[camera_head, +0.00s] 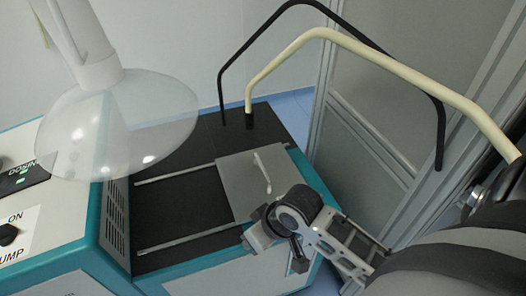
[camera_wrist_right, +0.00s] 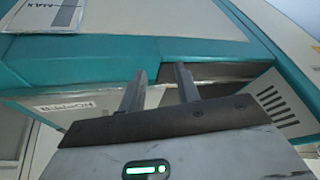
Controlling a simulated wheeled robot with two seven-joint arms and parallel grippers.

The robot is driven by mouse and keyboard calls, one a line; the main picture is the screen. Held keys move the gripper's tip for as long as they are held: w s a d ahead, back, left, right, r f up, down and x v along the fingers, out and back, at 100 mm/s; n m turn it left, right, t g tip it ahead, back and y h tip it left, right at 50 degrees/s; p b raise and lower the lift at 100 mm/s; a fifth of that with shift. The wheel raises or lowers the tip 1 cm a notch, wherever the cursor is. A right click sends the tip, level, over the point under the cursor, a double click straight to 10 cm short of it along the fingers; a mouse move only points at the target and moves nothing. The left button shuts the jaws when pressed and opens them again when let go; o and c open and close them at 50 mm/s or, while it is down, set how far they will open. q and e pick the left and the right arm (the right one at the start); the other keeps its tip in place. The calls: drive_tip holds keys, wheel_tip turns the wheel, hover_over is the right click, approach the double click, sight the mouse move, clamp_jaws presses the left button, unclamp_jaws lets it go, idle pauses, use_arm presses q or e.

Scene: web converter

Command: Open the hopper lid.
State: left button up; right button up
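The hopper lid (camera_head: 236,182) is a flat grey plate lying over two rails on the dark machine top. A pale upright handle (camera_head: 262,170) stands near its right side. The plate covers the right part of the railed area, and dark surface shows to its left. My right gripper (camera_head: 273,250) is at the lid's near right corner, apart from the handle. In the right wrist view my right gripper (camera_wrist_right: 160,80) has its two fingers apart with nothing between them, in front of the teal edge. A hopper label (camera_wrist_right: 68,106) shows upside down there. My left gripper is not in view.
A clear funnel-shaped cover (camera_head: 120,125) hangs at the upper left. A control box (camera_head: 60,225) with a pump knob stands left of the dark top. Bent black (camera_head: 352,30) and cream (camera_head: 385,62) tubes arch behind and above my right arm. A grey panelled frame (camera_head: 365,130) stands at the right.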

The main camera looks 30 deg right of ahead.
sight(265, 171)
drive_tip(key=shift+m+g, duration=0.6)
drive_tip(key=shift+g, duration=0.2)
drive_tip(key=w+d+r, duration=0.1)
drive_tip(key=w, duration=0.1)
drive_tip(key=w+d+r, duration=0.3)
drive_tip(key=w, duration=0.1)
drive_tip(key=shift+w+d+r+p, duration=0.15)
drive_tip(key=shift+w+d+p, duration=0.15)
drive_tip(key=shift+w+d, duration=0.1)
drive_tip(key=w+d+r+m+g+p, duration=0.1)
drive_tip(key=w+d+r+m, duration=0.15)
drive_tip(key=d+r, duration=0.4)
drive_tip(key=w+d+r+m+g, duration=0.1)
drive_tip(key=w+d+r, duration=0.2)
drive_tip(key=r, duration=0.6)
drive_tip(key=x, duration=1.6)
drive_tip(key=shift+d, duration=0.2)
clamp_jaws()
